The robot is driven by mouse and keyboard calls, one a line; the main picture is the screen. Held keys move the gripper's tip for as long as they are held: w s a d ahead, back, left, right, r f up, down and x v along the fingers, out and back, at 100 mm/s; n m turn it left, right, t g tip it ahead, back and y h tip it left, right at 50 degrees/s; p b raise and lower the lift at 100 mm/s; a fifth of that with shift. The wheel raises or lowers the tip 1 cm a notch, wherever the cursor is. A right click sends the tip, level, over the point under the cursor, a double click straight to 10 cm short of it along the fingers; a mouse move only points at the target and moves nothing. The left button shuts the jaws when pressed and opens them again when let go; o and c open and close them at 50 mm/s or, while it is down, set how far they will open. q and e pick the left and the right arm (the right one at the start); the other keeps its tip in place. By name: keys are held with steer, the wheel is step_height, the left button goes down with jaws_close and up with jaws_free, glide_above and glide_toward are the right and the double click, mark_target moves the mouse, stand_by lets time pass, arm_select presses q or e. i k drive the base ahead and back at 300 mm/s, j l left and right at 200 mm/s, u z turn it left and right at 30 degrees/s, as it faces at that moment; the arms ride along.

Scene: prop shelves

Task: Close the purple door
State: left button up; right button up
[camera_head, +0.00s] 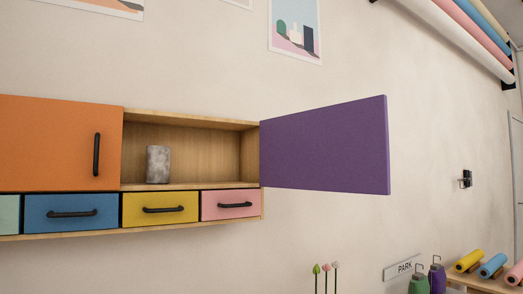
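The purple door (325,147) stands wide open in the head view. It is hinged at the right side of the wooden wall cabinet (190,122) and swings out to the right, past the cabinet's end. Its handle does not show from this side. The open compartment holds a grey stone-like block (158,164) near its left side. Neither of my grippers shows in this view.
An orange door (55,142) with a black handle is shut at the left. Blue (71,212), yellow (160,208) and pink (231,204) drawers below are shut. Bottles and rolls stand at the lower right. Space in front of the compartment looks clear.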

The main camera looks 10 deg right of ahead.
mark_target(343, 147)
steer(key=l+u, duration=0.35)
steer(key=l, duration=0.25)
steer(key=l+u, duration=0.35)
steer(key=l, duration=0.3)
steer(key=k+l+u, duration=0.1)
steer(key=l+u, duration=0.3)
steer(key=l, duration=1.45)
